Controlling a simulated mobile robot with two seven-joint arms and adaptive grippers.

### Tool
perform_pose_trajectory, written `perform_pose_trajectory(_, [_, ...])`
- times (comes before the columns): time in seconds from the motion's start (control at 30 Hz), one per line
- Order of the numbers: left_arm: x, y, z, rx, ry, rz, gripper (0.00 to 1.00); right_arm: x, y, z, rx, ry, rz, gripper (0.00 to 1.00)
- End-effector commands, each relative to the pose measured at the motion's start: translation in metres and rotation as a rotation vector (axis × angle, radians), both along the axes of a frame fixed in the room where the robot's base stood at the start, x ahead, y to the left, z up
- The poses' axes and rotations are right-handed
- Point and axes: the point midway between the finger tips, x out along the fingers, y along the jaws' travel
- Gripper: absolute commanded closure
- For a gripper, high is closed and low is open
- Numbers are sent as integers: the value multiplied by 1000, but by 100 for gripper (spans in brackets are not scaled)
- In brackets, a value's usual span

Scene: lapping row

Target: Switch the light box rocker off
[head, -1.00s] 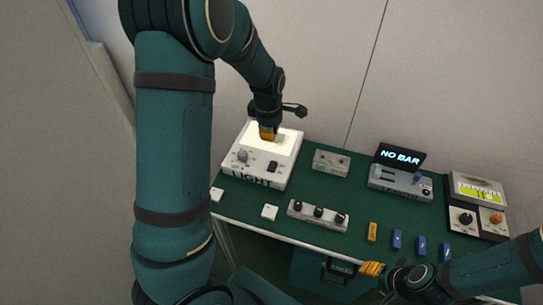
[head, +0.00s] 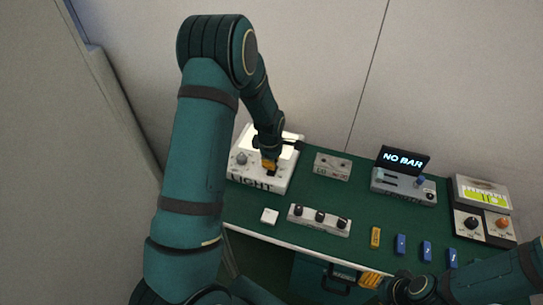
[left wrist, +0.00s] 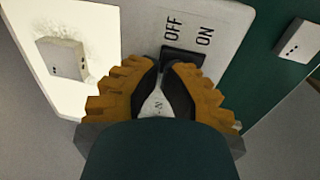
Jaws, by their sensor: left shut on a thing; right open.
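The light box (head: 240,178) stands at the left end of the green bench, and its top panel (head: 290,139) glows white. My left gripper (head: 269,168) is down at the front of the box, over its rocker. In the left wrist view the black rocker (left wrist: 185,60) shows just beyond the fingertips (left wrist: 166,68), beside the words OFF and ON. The tips are close together at the rocker and hide part of it. Its tilt cannot be told. My right gripper (head: 372,280) is at the bench's front edge, away from the box, open.
A small white block (head: 270,216) and a grey three-knob unit (head: 319,219) lie right of the box. A grey box (head: 332,166) stands behind them. A NO BAR display (head: 403,160), an orange block (head: 376,238) and blue blocks (head: 401,244) are further right.

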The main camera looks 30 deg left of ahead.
Motion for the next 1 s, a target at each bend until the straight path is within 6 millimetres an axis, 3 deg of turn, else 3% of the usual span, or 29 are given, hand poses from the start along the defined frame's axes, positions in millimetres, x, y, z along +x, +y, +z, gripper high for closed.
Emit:
perform_pose_trajectory(0.4, [1, 0, -4, 0, 0, -1, 100, 0, 0, -1, 0, 1, 0, 53])
perform_pose_trajectory(0.53, [3, 0, -14, 0, 5, -1, 100, -2, 0, -8, 1, 4, 3, 53])
perform_pose_trajectory(1.0, [1, 0, -15, -15, 70, -1, 100, -1, 0, 0, 0, 2, 1, 53])
